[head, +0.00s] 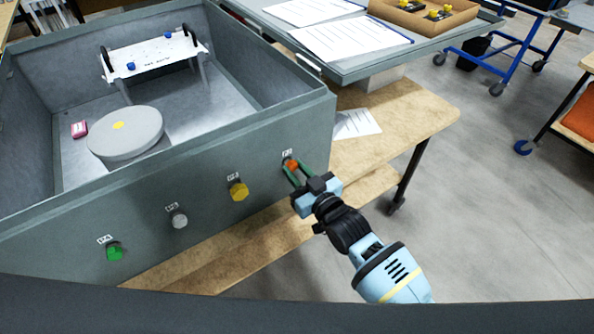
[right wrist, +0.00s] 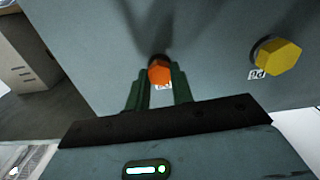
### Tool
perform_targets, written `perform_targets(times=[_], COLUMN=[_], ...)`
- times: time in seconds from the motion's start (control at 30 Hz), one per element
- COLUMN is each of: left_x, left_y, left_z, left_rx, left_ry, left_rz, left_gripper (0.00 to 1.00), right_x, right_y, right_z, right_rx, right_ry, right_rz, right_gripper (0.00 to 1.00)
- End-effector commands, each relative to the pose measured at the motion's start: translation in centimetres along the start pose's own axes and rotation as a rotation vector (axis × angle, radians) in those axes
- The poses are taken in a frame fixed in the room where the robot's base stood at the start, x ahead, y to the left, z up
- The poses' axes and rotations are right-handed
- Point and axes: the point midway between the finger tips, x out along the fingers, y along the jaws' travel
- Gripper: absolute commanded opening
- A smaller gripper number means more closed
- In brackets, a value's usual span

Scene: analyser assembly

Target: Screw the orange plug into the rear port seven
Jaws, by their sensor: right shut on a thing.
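The orange plug (head: 291,165) is at the rightmost port on the wall of the grey analyser housing (head: 225,165). In the right wrist view the orange plug (right wrist: 159,71) sits between the green fingers of my right gripper (right wrist: 160,88), against a dark round port opening. My right gripper (head: 294,173) is shut on the plug, reaching in from the lower right. How deep the plug sits in the port cannot be told. The small label above that port is too blurred to read surely. My left gripper is not in view.
A yellow plug (head: 239,190), a grey plug (head: 179,218) and a green plug (head: 114,251) sit in the same wall. Inside the housing are a round grey disc (head: 126,133) and a white bracket (head: 152,56). A wooden bench (head: 405,115) lies right.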

Motion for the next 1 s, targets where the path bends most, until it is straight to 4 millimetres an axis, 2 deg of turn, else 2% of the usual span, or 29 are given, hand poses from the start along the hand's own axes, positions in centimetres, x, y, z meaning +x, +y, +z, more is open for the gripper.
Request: perform_targets(times=[0.13,0.47,0.77,1.0], left_x=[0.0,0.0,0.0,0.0], left_y=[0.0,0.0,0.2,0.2], left_z=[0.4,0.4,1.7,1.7], left_rx=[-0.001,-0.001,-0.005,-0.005], left_ry=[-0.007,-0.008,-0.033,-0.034], left_rz=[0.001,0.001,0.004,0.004], left_gripper=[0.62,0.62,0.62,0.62], right_x=[0.0,0.0,0.0,0.0], right_y=[0.0,0.0,-0.1,0.0], right_z=[0.1,0.1,0.2,0.1], right_rx=[0.146,0.183,0.638,0.708], right_ry=[-0.001,-0.001,-0.003,-0.003], right_rz=[0.000,0.000,0.001,0.000], right_gripper=[0.00,0.00,0.00,0.00])
